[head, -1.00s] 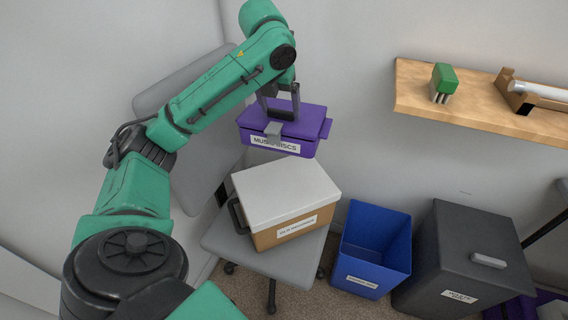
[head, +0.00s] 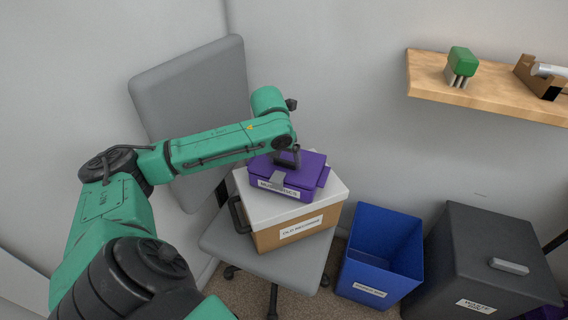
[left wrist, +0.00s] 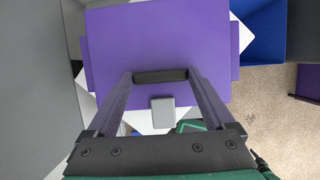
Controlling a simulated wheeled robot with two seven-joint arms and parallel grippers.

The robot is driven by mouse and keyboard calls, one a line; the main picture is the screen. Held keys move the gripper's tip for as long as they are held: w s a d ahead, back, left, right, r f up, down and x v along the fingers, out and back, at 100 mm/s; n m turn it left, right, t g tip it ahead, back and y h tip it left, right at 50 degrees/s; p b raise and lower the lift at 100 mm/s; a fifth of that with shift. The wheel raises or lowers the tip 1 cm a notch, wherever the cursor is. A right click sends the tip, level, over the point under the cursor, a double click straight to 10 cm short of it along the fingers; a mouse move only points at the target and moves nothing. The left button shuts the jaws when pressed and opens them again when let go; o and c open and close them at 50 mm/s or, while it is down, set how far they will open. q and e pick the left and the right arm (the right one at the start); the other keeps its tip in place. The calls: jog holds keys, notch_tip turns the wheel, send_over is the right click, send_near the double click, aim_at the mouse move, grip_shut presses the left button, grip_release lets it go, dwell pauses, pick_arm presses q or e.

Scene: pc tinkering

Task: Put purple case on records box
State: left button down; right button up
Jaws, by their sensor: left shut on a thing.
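The purple case (head: 314,167), labelled for music discs, is over the white lid of the records box (head: 333,190) in the head view and looks level. It appears to rest on the lid or be just above it; I cannot tell which. The records box has a brown body with an "Old Records" label and sits on a grey chair. My left gripper (head: 287,160) is above the case and shut on its dark handle. In the left wrist view, the fingers (left wrist: 160,77) close on the handle over the purple top (left wrist: 160,38). My right gripper is not in view.
The grey chair seat (head: 222,240) and its tilted backrest (head: 190,90) surround the box on the left. A blue bin (head: 350,268) and a dark grey waste bin (head: 440,285) stand right. A wooden shelf (head: 430,85) holds a green item (head: 461,60).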

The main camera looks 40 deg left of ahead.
pick_arm(q)
jog(key=shift+f, duration=0.35)
grip_release()
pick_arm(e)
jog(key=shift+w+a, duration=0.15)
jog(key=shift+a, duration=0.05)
pick_arm(q)
jog(key=shift+r, duration=0.15)
jog(key=p+v, duration=0.2)
jog(key=v, duration=1)
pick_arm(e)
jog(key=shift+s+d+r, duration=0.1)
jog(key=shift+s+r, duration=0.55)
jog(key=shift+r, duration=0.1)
